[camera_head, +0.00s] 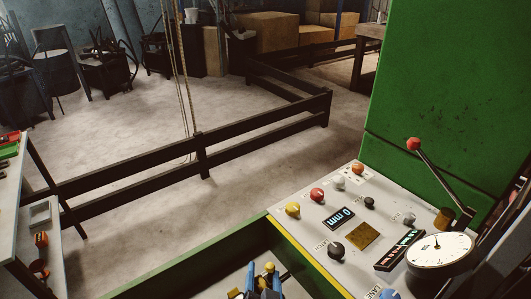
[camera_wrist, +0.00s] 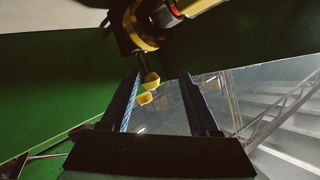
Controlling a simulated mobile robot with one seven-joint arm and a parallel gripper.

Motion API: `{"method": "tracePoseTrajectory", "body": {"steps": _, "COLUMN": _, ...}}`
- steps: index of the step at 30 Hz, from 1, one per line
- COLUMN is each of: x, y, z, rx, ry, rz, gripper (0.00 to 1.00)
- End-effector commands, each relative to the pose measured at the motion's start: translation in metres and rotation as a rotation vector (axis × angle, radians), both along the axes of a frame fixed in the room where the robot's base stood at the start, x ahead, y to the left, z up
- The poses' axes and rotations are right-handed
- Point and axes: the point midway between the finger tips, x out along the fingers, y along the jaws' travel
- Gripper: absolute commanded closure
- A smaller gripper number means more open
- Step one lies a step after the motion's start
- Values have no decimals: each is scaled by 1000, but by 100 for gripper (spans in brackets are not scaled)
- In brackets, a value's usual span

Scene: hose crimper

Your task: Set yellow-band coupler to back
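In the wrist view a dark round fitting with a yellow band (camera_wrist: 141,28), which looks like the yellow-band coupler, is at the top. In the head view my gripper (camera_head: 266,277) is at the bottom edge, beside a small yellow knob (camera_head: 269,267). The coupler's body is not clearly visible there.
A control panel (camera_head: 310,248) with coloured knobs, a display, a dial gauge (camera_head: 440,248) and a red-tipped lever (camera_head: 414,144) is to the right. A tall green machine wall (camera_head: 450,80) rises behind it. A dark low rail (camera_head: 200,158) crosses the floor; a shelf is at left.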

Motion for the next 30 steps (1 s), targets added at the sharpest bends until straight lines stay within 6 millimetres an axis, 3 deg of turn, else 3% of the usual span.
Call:
{"method": "tracePoseTrajectory", "body": {"steps": 13, "x": -85, "y": 1, "z": 31, "rx": 0, "ry": 2, "rz": 3, "gripper": 40}}
{"method": "tracePoseTrajectory", "body": {"steps": 18, "x": -62, "y": -1, "z": 65, "rx": -26, "ry": -65, "rz": 11, "gripper": 40}}
{"method": "tracePoseTrajectory", "body": {"steps": 30, "x": -32, "y": -3, "z": 140, "rx": -83, "ry": -202, "rz": 22, "gripper": 40}}
